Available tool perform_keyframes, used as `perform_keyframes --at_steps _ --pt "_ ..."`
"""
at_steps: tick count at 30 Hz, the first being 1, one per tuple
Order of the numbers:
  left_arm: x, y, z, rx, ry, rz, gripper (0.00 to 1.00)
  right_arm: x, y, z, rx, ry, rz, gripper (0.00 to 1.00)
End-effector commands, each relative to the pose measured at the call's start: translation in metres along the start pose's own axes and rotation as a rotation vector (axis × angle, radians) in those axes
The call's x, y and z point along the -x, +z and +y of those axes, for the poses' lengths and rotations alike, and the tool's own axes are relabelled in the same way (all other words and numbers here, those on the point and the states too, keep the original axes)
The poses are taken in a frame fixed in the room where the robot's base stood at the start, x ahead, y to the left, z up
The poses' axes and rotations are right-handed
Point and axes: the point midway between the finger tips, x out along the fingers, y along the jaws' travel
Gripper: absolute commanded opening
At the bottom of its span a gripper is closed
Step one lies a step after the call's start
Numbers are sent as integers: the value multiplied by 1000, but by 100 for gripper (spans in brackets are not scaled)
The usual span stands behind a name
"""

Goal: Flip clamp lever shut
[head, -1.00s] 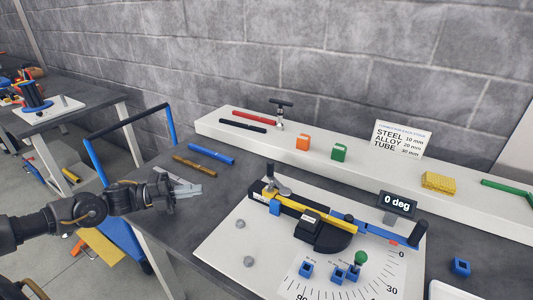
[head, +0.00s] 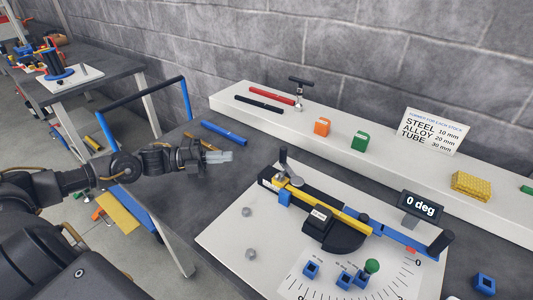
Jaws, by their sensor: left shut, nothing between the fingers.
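The clamp lever (head: 284,158) is a dark upright handle on a grey metal clamp (head: 290,180) at the left end of the bending fixture. A yellow strip (head: 325,207) lies along the fixture, passing by the clamp and a blue block (head: 285,197). My left gripper (head: 225,157) reaches in from the left over the dark bench. It is shut and empty, to the left of the lever and apart from it. My right gripper is not in view.
The fixture's white base plate (head: 222,240) carries two grey knobs, blue blocks and a green-knobbed pin (head: 372,266). A display (head: 422,208) reads 0 deg. A white shelf (head: 385,165) runs behind. A blue bar (head: 224,132) lies near my gripper.

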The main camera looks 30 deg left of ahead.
Motion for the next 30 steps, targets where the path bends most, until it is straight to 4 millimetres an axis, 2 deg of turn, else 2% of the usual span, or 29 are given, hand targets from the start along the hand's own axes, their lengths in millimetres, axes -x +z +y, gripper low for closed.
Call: perform_keyframes --at_steps 1,9,15,21,25,30 --pt "-9 0 1 -3 -7 4 0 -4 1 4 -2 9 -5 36" --pt "-66 0 -2 -2 -6 4 0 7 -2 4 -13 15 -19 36" --pt "-100 -1 -3 -1 -3 3 0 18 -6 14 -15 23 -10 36" --pt "-118 0 -2 -2 -1 1 0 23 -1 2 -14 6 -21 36" --pt "-122 -1 -1 -2 -1 2 0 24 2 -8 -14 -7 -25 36" --pt "-122 -1 0 -1 0 2 0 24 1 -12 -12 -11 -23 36"
